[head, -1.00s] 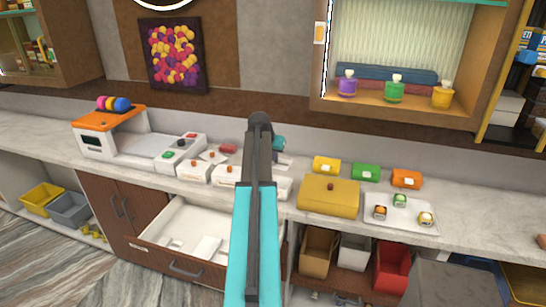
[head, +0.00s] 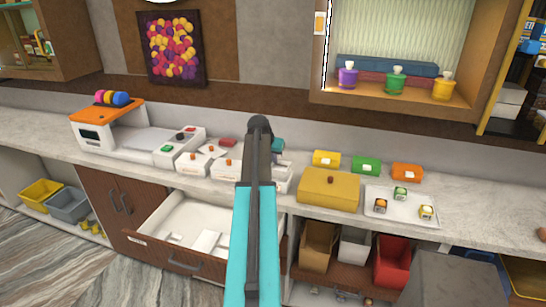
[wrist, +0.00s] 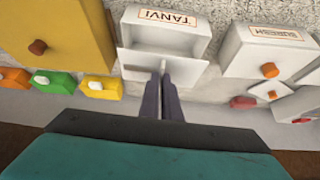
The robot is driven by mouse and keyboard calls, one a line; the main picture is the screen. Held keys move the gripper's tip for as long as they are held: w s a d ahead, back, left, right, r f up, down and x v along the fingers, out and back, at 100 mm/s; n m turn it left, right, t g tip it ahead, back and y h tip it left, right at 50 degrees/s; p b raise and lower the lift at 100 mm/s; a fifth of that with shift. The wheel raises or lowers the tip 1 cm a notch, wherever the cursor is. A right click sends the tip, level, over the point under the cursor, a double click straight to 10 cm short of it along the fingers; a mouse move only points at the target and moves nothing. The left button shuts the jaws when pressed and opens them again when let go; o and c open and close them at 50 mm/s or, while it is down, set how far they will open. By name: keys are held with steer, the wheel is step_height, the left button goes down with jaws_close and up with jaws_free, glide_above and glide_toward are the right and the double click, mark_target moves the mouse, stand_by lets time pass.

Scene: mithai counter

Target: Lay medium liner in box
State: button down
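In the wrist view an open white box (wrist: 166,38) labelled TANVI stands on the counter, its hollow inside showing. A thin white sheet, which looks like the liner (wrist: 136,66), is at my fingertips, close to the box's near edge. My gripper (wrist: 162,74) has its two dark fingers close together, seemingly shut on this sheet. I cannot tell whether the sheet touches the box. In the head view my arm hides most of the gripper and box. More white liner pieces (head: 208,240) lie in the open drawer (head: 190,259) below.
White boxes with orange knobs stand left of my arm, including the one with a second name label (wrist: 270,50). A yellow box (head: 328,188) and a white tray (head: 376,222) with small sweets are to the right. Small yellow, green and orange boxes line the back. The open drawer juts out below.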

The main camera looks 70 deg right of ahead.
mark_target(273, 165)
steer(key=shift+f+b, duration=0.65)
steer(key=shift+f, duration=1.2)
steer(key=shift+f, duration=0.1)
steer(key=shift+f+b, duration=0.45)
steer(key=shift+b, duration=0.05)
steer(key=shift+f+b, duration=0.45)
steer(key=shift+f, duration=0.4)
stand_by(0.4)
steer(key=shift+f+b, duration=0.65)
steer(key=shift+f, duration=0.5)
steer(key=shift+f, duration=0.2)
steer(key=shift+f+b, duration=0.35)
steer(key=shift+f, duration=0.05)
